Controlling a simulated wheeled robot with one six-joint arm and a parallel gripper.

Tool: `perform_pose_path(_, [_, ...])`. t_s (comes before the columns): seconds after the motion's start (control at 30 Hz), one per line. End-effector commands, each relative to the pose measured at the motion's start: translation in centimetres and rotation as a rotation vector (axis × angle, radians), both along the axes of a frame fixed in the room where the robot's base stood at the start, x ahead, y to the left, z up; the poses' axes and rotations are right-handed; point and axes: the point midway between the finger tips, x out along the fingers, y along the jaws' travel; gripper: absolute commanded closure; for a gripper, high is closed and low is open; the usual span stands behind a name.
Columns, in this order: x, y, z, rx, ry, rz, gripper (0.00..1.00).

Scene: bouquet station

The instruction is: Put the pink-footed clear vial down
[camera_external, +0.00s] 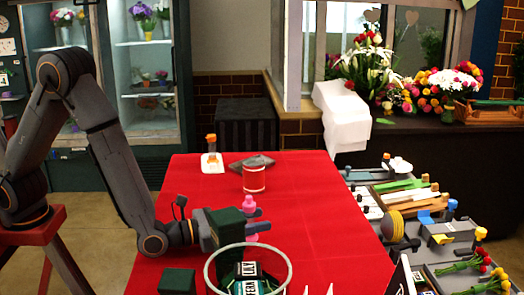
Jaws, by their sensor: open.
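The pink-footed clear vial (250,204) stands on the red table, with pink at its top and its foot; its middle is hard to make out. My gripper (244,224) is beside it at the same height, its jaws open around or next to the vial.
A clear-rimmed round container (287,262) with labelled packets and a small green box (177,281) stand near the front. Behind are a red tin (254,179), a grey slab (238,165) and an orange-topped bottle (211,143). The table's right middle (320,205) is clear.

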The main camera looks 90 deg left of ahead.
Motion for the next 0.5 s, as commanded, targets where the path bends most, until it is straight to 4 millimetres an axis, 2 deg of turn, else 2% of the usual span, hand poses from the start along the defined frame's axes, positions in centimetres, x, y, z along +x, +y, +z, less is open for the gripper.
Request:
perform_pose_path(0.1, [-2.5, -0.8, -0.1, 0.0, 0.001, -0.003, 0.58])
perform_pose_path(0.3, [-6.3, -1.8, -0.1, 0.0, 0.001, -0.003, 0.58])
perform_pose_path(0.5, [-8.5, -2.3, -0.1, 0.0, 0.001, -0.001, 0.56])
